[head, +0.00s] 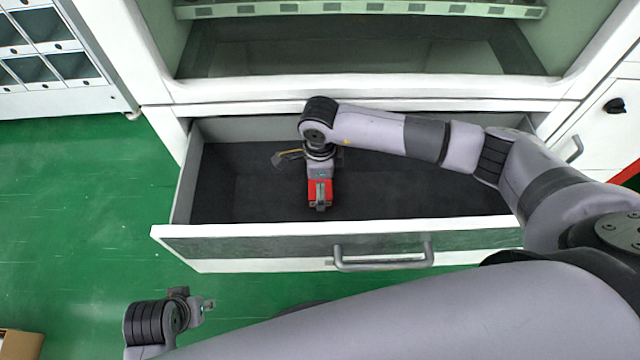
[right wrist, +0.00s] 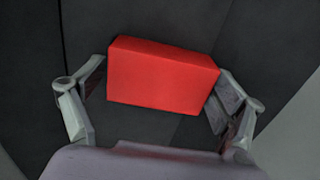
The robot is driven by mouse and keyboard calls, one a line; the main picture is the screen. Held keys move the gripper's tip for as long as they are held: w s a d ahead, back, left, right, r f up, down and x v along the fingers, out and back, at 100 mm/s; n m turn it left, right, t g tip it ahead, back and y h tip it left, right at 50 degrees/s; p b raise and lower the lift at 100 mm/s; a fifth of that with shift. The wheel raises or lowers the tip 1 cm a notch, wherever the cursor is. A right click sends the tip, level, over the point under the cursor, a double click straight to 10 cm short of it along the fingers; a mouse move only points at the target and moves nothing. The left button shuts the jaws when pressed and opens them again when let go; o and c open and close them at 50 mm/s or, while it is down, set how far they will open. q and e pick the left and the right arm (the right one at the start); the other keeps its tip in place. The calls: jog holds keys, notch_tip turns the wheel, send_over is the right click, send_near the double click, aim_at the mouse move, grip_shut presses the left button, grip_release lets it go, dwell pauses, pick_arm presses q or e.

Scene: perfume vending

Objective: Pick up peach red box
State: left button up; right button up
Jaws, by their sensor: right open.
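The peach red box (right wrist: 160,77) lies on the dark drawer floor in the right wrist view. My right gripper (right wrist: 163,80) is open, with one finger on each side of the box. The right finger looks close to or against the box's end; a small gap shows at the left finger. In the head view, my right gripper (head: 319,200) reaches down into the open drawer, and the red box (head: 319,187) shows partly behind it. My left gripper (head: 200,305) is at the lower left, outside the drawer; its fingers are too small to read.
The open drawer (head: 260,247) has a white front with a metal handle (head: 385,262). Its dark floor is otherwise clear. A white cabinet with a shelf (head: 360,9) stands behind it. A compartment rack (head: 50,68) is at upper left. A cardboard box (head: 20,345) sits at lower left.

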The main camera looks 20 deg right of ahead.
jog(key=shift+c, duration=0.6)
jog(key=c, duration=0.8)
jog(key=shift+r, duration=0.1)
jog(key=shift+c, duration=0.2)
